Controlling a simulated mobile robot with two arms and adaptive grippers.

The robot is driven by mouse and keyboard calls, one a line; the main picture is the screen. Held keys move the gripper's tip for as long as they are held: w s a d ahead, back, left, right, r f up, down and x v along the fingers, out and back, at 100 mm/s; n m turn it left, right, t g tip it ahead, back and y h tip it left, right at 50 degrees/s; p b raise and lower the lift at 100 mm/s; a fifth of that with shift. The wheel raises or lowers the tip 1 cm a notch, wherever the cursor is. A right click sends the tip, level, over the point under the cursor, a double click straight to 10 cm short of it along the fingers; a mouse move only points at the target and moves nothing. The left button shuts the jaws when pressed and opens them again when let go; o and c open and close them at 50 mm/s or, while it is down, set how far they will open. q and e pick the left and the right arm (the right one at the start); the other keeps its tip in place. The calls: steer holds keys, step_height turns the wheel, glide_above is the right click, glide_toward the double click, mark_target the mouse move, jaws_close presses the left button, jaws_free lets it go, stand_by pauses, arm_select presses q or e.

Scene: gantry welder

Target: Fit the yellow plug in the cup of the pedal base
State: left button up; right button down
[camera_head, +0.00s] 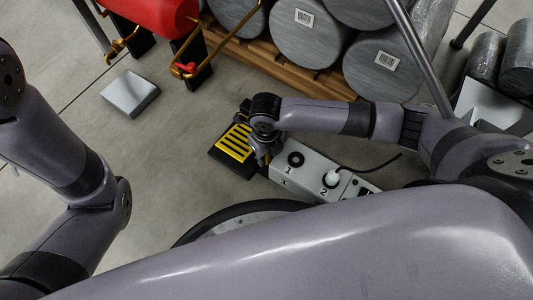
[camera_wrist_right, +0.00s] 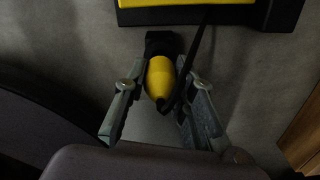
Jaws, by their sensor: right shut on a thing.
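The yellow plug (camera_wrist_right: 160,78) is between the fingers of my right gripper (camera_wrist_right: 163,72) in the right wrist view. A black cable runs up from beside it. A dark block (camera_wrist_right: 163,44) meets the plug's far end; I cannot tell whether it is the cup or part of the plug. The pedal base (camera_head: 221,165), black with a yellow striped pedal (camera_head: 234,143), lies on the floor in the head view. Its edge also shows at the top of the right wrist view (camera_wrist_right: 285,15). My right gripper (camera_head: 262,154) is just right of the pedal. My left gripper is out of view.
A grey box (camera_head: 312,172) with sockets marked 1 and 2 lies right of my gripper. A white plug (camera_head: 331,178) with a black cable is at socket 2. Wrapped drums (camera_head: 310,38) on a wooden pallet (camera_head: 240,54) stand behind. The floor left of the pedal is clear.

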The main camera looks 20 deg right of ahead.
steer(key=shift+f, duration=0.15)
steer(key=shift+f, duration=1.25)
steer(key=shift+f+b, duration=0.3)
steer(key=c, duration=1.3)
jaws_free()
steer(key=shift+s+f, duration=0.1)
steer(key=shift+s, duration=0.05)
steer(key=shift+o, duration=0.3)
steer(key=shift+f, duration=0.1)
steer(key=shift+r, duration=0.3)
step_height(320, 180, up, 12)
steer(key=shift+a+f, duration=0.1)
